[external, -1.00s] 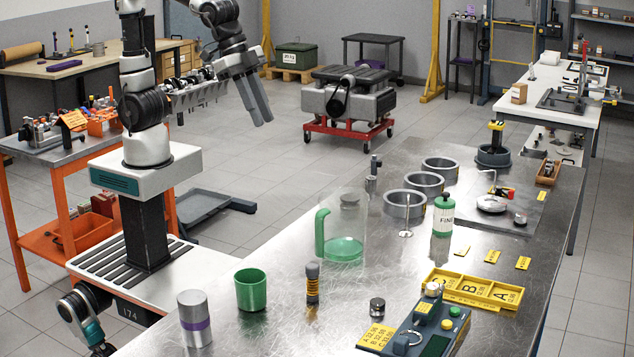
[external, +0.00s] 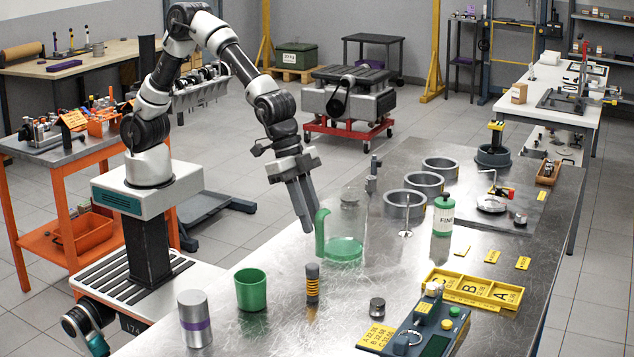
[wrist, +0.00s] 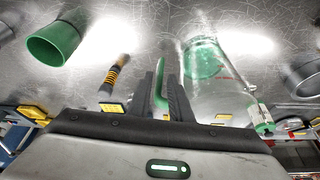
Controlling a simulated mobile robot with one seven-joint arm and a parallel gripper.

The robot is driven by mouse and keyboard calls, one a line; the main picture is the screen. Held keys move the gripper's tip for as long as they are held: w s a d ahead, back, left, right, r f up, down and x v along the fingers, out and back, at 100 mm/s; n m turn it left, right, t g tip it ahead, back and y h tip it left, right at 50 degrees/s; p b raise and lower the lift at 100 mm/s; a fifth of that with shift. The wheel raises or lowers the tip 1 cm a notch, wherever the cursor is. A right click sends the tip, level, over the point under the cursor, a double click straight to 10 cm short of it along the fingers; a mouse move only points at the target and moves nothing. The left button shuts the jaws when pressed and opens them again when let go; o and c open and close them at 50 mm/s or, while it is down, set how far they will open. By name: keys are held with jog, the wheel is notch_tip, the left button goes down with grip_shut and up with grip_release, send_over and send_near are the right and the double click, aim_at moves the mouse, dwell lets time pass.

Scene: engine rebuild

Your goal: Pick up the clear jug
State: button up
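The clear jug (external: 346,218) stands upright on the metal workbench, with a green handle (external: 320,236) on its left side and a green bottom. In the wrist view the jug (wrist: 222,95) is right of centre. My gripper (external: 309,224) points down at a tilt, its fingertips close beside the handle in the external view. In the wrist view my gripper (wrist: 164,80) is open, and the green handle shows in the gap between the two fingers. I cannot tell how deep the handle lies between them, or whether a finger touches it.
A green cup (external: 251,290), a dark bottle with yellow bands (external: 312,284) and a grey can (external: 195,318) stand at the front left. A white-and-green bottle (external: 443,216) and several metal rings (external: 404,203) stand right of the jug. A yellow tray (external: 472,291) lies further right.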

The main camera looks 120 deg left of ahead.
aim_at(318, 253)
jog(key=shift+x, duration=3.3)
jog(key=shift+d, duration=0.15)
jog(key=shift+s, duration=0.1)
grip_shut()
